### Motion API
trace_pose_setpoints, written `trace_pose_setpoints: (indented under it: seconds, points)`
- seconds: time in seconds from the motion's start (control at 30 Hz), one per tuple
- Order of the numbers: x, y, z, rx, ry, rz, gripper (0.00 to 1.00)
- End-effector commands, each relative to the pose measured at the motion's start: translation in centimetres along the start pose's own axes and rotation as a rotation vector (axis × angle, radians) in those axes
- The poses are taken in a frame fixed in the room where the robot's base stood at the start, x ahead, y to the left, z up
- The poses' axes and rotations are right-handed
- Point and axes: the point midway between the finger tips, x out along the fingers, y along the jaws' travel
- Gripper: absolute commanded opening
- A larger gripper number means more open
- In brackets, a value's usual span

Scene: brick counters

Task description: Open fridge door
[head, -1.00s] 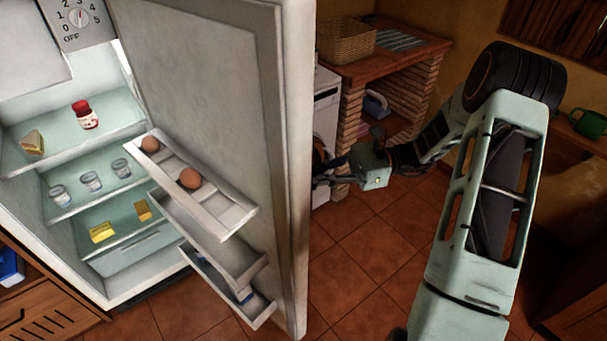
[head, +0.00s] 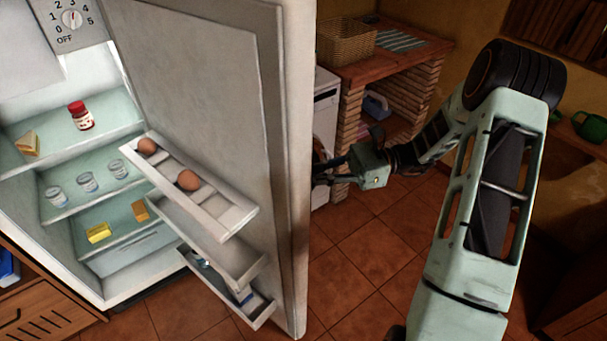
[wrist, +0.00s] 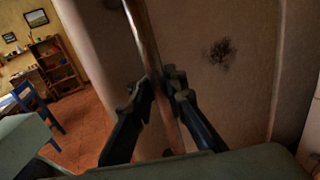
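The fridge door (head: 195,90) stands wide open, with its inner face and shelves toward the head camera. The lit fridge interior (head: 120,165) shows at the left. In the wrist view, a long bar handle (wrist: 145,35) runs down the outer door face (wrist: 225,85). My gripper (wrist: 160,88) has one finger on each side of the handle, close against it, and appears shut on it. In the head view, my gripper (head: 325,172) is at the right of the door edge, its fingertips partly hidden behind the door.
Eggs (head: 188,180) sit in the upper door shelf (head: 225,215). A brick counter (head: 400,50) with a basket (head: 346,42) and a white appliance (head: 325,110) stand behind the door. Tiled floor (head: 375,245) is clear right of the door. A blue chair (wrist: 38,105) shows in the wrist view.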

Motion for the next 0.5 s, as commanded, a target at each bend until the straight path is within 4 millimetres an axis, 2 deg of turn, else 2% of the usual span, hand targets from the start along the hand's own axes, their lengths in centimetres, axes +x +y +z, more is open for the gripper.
trace_pose_setpoints:
  seconds: [0.03, 0.17, 0.2, 0.5]
  points:
    - [-0.46, 0.37, -0.29, 0.007, 0.006, 0.001, 0.14]
    - [-0.37, 0.31, -0.25, 0.006, 0.005, 0.001, 0.29]
    - [-0.33, 0.28, -0.23, 0.006, 0.005, 0.002, 0.30]
    - [-0.46, 0.17, -0.15, 0.003, 0.004, 0.002, 0.30]
